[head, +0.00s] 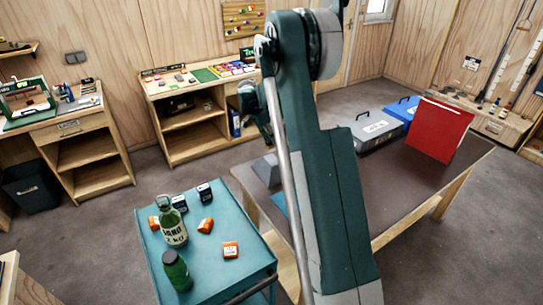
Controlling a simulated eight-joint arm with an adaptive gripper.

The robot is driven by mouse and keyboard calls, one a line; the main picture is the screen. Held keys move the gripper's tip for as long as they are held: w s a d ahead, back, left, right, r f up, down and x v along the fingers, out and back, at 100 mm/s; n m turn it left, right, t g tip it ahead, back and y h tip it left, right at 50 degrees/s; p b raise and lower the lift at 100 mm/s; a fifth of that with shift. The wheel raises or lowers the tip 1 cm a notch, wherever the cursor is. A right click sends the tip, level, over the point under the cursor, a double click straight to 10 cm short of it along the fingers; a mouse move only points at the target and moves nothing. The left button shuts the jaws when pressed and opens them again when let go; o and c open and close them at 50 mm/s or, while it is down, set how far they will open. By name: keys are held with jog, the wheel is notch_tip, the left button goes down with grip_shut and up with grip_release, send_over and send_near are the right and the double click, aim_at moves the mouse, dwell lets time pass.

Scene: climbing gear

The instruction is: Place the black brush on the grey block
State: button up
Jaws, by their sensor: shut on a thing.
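A grey block with sloping sides (266,171) stands at the left end of the dark-topped table, partly covered by my arm. My arm rises through the middle of the head view and hides part of the table. A teal arm part shows just left of it, above the block. I cannot make out the black brush either.
The dark table (400,190) also bears a grey case (376,130), a blue case (403,108) and an upright red panel (438,130). A teal cart (215,267) at front left holds green bottles and small orange and black boxes. Wooden benches line the walls.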

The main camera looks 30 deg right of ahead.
aim_at(271, 146)
jog(key=shift+f, duration=2.45)
jog(key=shift+f, duration=1.85)
jog(key=shift+f, duration=0.2)
jog(key=o, duration=0.9)
jog(key=shift+r, duration=0.25)
jog(key=v, duration=1.2)
